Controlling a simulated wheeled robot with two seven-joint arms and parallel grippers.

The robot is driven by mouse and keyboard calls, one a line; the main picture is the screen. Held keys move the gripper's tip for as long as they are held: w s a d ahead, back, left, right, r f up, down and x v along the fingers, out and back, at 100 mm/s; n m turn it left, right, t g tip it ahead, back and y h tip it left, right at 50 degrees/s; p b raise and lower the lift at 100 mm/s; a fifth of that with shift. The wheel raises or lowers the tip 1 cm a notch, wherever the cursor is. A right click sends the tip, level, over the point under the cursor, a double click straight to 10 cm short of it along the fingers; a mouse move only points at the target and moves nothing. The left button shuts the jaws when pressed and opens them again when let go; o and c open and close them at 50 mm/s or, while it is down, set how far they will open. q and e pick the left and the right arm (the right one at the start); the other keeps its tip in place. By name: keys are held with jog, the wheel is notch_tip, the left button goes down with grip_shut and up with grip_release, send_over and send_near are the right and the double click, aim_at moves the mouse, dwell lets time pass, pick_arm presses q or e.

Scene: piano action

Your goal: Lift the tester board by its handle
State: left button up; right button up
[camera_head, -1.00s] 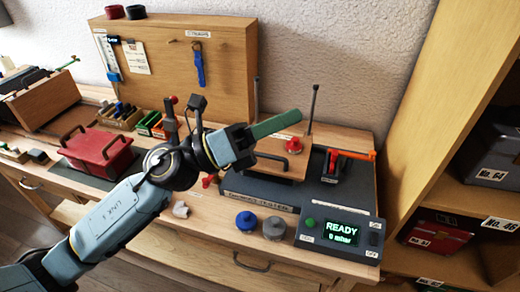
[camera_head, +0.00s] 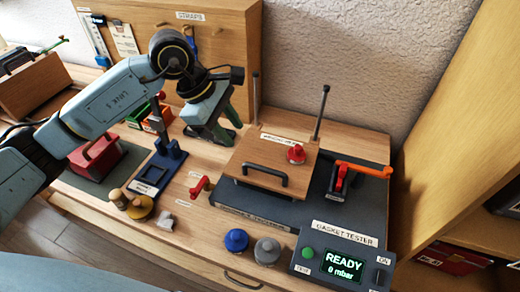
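The tester board (camera_head: 250,152) is a flat wooden plate lying on the dark gasket tester base (camera_head: 360,206). Its black arched handle (camera_head: 263,175) stands near the board's front edge, and a red knob (camera_head: 296,153) sits toward its right. My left gripper (camera_head: 229,132) points down over the wooden bench, to the left of and behind the board. Its two green-dark fingers look spread, with nothing visible between them. It is apart from the handle. My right gripper is not in view.
A red lever (camera_head: 199,186) stands at the base's left, an orange-handled clamp (camera_head: 340,178) at its right. Two upright rods rise behind the board. Blue (camera_head: 236,240) and grey (camera_head: 267,250) knobs and a READY display (camera_head: 343,266) are in front. A red case (camera_head: 95,158) lies left.

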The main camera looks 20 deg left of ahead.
pick_arm(q)
send_near(259, 167)
jog(key=p+x, duration=0.1)
jog(key=x, duration=0.6)
jog(key=shift+w+d+f, duration=0.1)
jog(key=shift+f, duration=0.3)
grip_shut()
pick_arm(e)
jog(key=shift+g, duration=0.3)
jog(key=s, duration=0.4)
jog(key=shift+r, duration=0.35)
